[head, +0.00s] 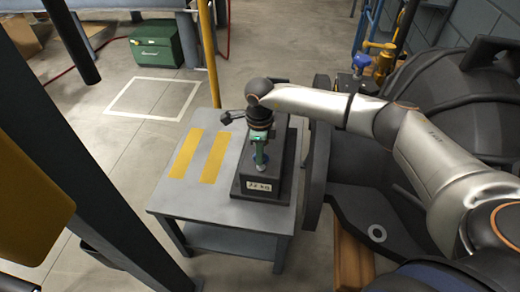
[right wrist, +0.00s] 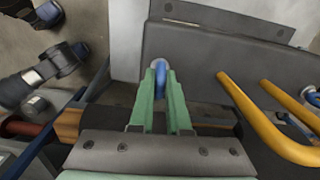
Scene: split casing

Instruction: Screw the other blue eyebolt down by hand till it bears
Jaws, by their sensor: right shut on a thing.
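My right gripper (head: 261,156) points down over the dark block (head: 285,150) marked "22 KG" on the grey table. Its green fingers are closed on a blue eyebolt (head: 260,169), which stands at the block's near part. In the right wrist view the same gripper (right wrist: 160,70) pinches the blue ring of the eyebolt (right wrist: 160,85) between its fingertips. The eyebolt's shank and the place where it meets the block are hidden, so I cannot tell how deep it sits. A small blue part (head: 361,61) shows at the back by the big dark casing (head: 465,100). My left gripper is out of view.
The grey table (head: 175,197) has two yellow stripes and is clear on its left side. The dark flanged casing stands close on the right. A green box (head: 156,44) sits on the floor behind, by a white floor outline. A yellow post (head: 208,50) rises behind the table.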

